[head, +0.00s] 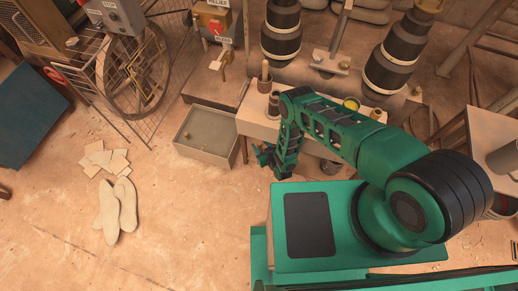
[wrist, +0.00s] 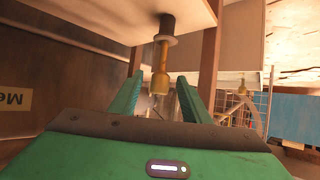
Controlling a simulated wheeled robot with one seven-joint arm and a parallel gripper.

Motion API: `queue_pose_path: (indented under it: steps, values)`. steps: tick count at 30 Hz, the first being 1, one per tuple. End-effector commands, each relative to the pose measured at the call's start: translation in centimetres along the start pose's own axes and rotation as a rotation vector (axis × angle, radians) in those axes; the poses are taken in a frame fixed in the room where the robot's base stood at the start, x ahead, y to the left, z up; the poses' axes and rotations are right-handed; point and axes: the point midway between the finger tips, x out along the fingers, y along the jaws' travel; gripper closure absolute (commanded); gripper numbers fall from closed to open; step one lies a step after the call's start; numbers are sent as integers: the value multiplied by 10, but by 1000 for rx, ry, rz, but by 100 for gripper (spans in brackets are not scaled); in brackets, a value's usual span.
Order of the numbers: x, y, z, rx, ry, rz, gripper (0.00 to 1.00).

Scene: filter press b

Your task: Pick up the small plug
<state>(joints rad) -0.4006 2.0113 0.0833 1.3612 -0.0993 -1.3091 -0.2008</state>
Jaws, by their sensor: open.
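My gripper (head: 264,156) is open beside the front left of the pale bench, low down in the head view. In the wrist view its two green fingers (wrist: 161,82) stand apart. A slim brass-coloured piece (wrist: 160,82) with a wider end shows between the fingertips, below a pale flange and a dark cylinder under a board. I cannot tell whether it is the small plug, or whether a finger touches it. The head view is too small to pick the plug out; my arm covers part of the bench.
The bench (head: 256,122) carries a dark cylinder (head: 274,103) and small cups. A grey open tray (head: 190,152) stands on the floor left of it. Wooden uprights (wrist: 210,62) stand close to the fingers. A wire cage (head: 112,80) is at the back left.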

Motion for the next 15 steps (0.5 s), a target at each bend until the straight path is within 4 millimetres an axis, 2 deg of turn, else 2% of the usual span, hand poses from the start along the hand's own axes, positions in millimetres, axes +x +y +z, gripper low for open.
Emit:
queue_pose_path:
  steps: [4, 11, 14, 15]
  values:
    - [10, 0, -1, 0, 1, 1, 57]
    - [12, 1, -1, 0, 0, 1, 57]
    - [11, 1, -1, 0, 0, 1, 76]
    - [11, 1, -1, 0, 0, 1, 86]
